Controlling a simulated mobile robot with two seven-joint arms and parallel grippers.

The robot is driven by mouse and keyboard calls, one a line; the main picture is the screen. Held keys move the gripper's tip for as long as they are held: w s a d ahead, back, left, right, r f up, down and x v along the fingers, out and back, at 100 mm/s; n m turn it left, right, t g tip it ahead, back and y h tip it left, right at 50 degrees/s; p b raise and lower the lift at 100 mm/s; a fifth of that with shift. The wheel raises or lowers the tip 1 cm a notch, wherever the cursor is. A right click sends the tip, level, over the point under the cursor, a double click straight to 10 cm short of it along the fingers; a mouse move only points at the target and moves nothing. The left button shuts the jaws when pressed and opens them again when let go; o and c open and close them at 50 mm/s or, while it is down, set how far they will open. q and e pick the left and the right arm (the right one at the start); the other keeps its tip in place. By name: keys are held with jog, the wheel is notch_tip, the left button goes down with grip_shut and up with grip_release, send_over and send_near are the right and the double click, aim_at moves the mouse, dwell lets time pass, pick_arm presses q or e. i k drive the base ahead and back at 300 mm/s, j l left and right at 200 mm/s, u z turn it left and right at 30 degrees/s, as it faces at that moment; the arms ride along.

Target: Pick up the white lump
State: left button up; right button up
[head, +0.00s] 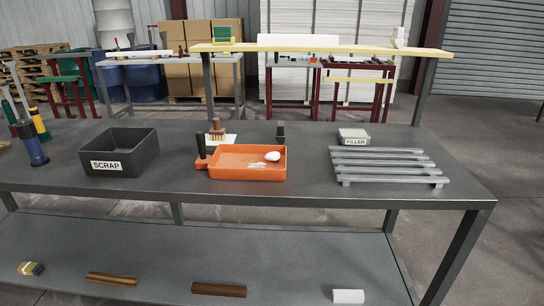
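A small rounded white lump (272,156) lies in the right part of a shallow orange tray (232,174) on the grey workbench. A paler white streak shows on the tray floor just below the lump. Neither of my grippers is in the head view, and nothing touches the lump.
A black SCRAP bin (139,160) stands left of the tray. A dark-handled tool (201,148) stands at the tray's left edge, with a brush (217,131) behind. A slatted metal rack (390,165) and FILLER container (354,136) are right. The front bench strip is clear.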

aim_at(272, 155)
jog(key=i+l+u, duration=0.1)
jog(key=l, duration=0.2)
jog(key=i+l+u, duration=0.25)
jog(key=l, duration=0.35)
jog(key=i+l+u, duration=0.1)
jog(key=i+l, duration=0.15)
